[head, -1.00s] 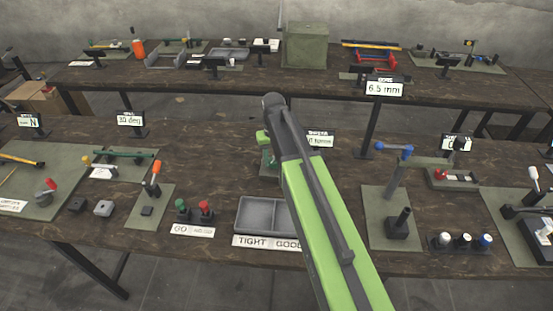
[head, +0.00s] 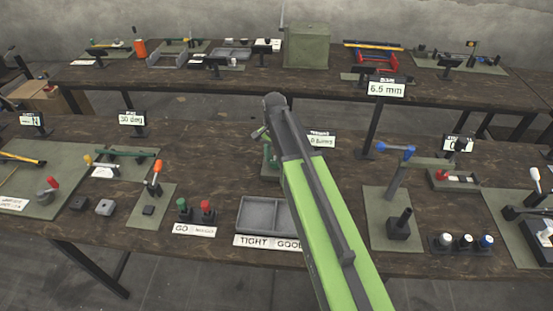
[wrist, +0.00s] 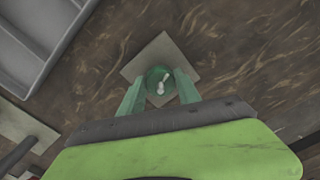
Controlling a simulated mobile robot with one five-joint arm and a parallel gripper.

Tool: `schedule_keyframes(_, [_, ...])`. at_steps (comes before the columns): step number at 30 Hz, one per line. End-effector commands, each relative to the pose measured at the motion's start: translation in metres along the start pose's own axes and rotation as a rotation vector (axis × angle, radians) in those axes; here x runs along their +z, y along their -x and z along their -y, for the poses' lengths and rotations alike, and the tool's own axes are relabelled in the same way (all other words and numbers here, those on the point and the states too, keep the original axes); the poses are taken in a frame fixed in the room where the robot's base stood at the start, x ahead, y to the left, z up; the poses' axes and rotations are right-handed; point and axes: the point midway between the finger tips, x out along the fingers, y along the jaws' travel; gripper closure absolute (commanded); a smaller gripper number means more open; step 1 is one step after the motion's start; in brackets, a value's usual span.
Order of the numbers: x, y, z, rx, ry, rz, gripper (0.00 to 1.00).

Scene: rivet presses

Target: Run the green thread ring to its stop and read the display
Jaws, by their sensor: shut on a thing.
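The green thread ring (wrist: 153,76) shows in the wrist view as a round green piece with a pale pin at its middle, over a grey-green square plate (wrist: 137,67). My gripper (wrist: 160,84) is shut on it, one green finger on each side. In the head view my arm hides most of this station; part of its green stand (head: 267,157) shows left of the arm.
A grey two-part tray (head: 262,213) labelled TIGHT and GOOD lies in front of the stand. Green (head: 182,208) and red (head: 206,209) knobs stand left of it behind a GO label. Bare tabletop lies around the stand.

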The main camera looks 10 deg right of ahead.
Motion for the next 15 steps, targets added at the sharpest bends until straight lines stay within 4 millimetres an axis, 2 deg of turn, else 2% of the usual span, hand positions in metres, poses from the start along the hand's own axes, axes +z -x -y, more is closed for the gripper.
schedule_keyframes(6, [-0.0042,0.0005,-0.0006,-0.001,-0.085,-0.009,1.00])
schedule_keyframes(15, [-0.0051,0.0005,-0.0018,0.000,-0.122,-0.011,1.00])
